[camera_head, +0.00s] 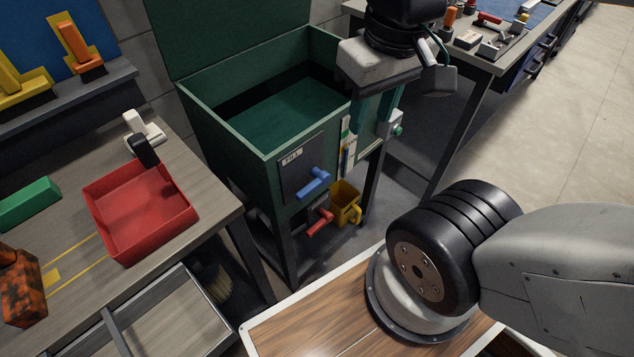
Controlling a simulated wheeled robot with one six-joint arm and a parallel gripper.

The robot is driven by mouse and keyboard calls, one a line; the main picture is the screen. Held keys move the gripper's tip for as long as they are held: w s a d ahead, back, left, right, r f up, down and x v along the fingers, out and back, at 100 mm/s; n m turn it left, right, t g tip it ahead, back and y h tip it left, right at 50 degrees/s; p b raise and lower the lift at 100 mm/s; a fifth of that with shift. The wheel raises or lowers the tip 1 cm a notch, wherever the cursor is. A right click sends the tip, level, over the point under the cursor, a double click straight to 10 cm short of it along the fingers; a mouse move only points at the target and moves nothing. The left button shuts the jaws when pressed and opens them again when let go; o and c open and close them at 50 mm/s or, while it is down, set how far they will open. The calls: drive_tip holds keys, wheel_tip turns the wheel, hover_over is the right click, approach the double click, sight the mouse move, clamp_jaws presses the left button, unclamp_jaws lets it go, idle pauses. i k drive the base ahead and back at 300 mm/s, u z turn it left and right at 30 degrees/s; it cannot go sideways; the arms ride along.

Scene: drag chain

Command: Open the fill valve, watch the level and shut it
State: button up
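A green open-topped tank (235,143) stands in the middle with its lid raised behind it. A blue lever handle (313,184) sits on a dark panel (296,168) labelled FILL on the tank's front. The handle slants up to the right. A narrow level gauge (347,150) with coloured marks runs up the tank's front corner; its reading is too small to tell. My gripper (376,112) hangs above and to the right of the blue handle, near the gauge and apart from the handle. Its two fingers look spread with nothing between them.
A red lever (320,222) and a yellow bucket (346,206) are below the blue handle. A grey box with a green button (398,131) is right of the gauge. A bench at left holds a red tray (128,240). A tool bench (490,62) stands at upper right.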

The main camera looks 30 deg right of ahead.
sight(322, 177)
drive_tip(key=z, duration=0.5)
drive_tip(key=k, duration=0.9)
drive_tip(key=u, duration=0.85)
